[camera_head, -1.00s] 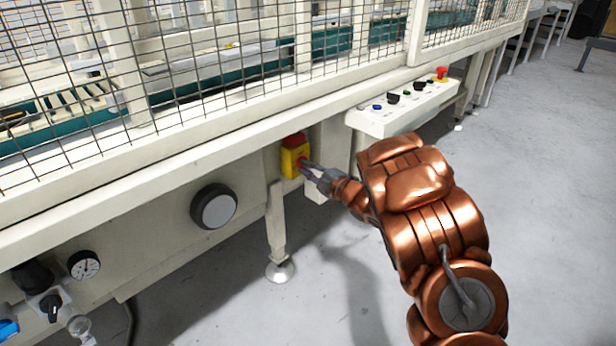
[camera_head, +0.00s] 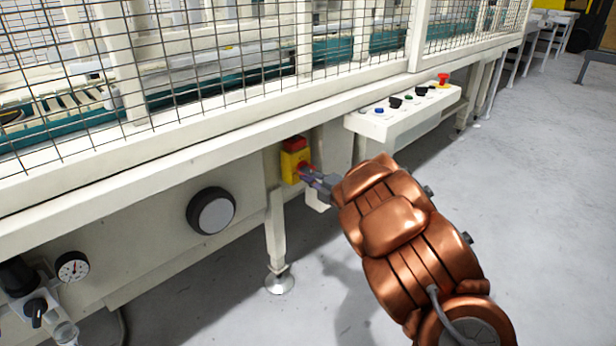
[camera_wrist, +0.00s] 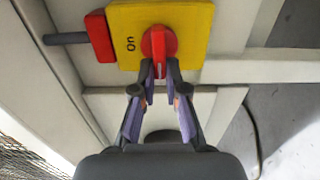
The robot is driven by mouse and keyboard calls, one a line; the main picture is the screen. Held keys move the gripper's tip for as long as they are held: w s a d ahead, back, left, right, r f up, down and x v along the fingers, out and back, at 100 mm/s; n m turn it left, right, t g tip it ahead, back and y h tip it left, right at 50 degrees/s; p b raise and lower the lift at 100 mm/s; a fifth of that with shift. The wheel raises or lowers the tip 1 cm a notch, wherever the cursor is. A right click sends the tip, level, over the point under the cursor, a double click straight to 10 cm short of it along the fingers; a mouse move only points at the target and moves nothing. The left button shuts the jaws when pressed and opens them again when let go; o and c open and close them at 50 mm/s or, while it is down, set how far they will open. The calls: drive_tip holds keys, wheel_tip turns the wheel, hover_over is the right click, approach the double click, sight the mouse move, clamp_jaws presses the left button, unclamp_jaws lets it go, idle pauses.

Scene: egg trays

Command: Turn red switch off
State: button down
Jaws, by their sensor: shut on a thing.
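The red switch (camera_wrist: 158,42) is a rotary knob on a yellow plate (camera_wrist: 198,22) with the word "On" printed on it. In the wrist view my gripper (camera_wrist: 160,70) is shut on the knob, one finger on each side of its lower part. In the head view the yellow switch box (camera_head: 289,168) is mounted under the machine's edge, and my gripper (camera_head: 308,176) reaches it from the right. The knob's face is partly hidden by the fingers there.
A red block (camera_wrist: 100,36) sits beside the yellow plate. A control panel (camera_head: 405,112) with several buttons and a red emergency button (camera_head: 443,78) juts out at right. A round black-and-white dial (camera_head: 212,211) is on the machine's front. Open floor lies to the right.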

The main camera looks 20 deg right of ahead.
drive_tip(key=c, duration=1.2)
unclamp_jaws()
drive_tip(key=v, duration=1.2)
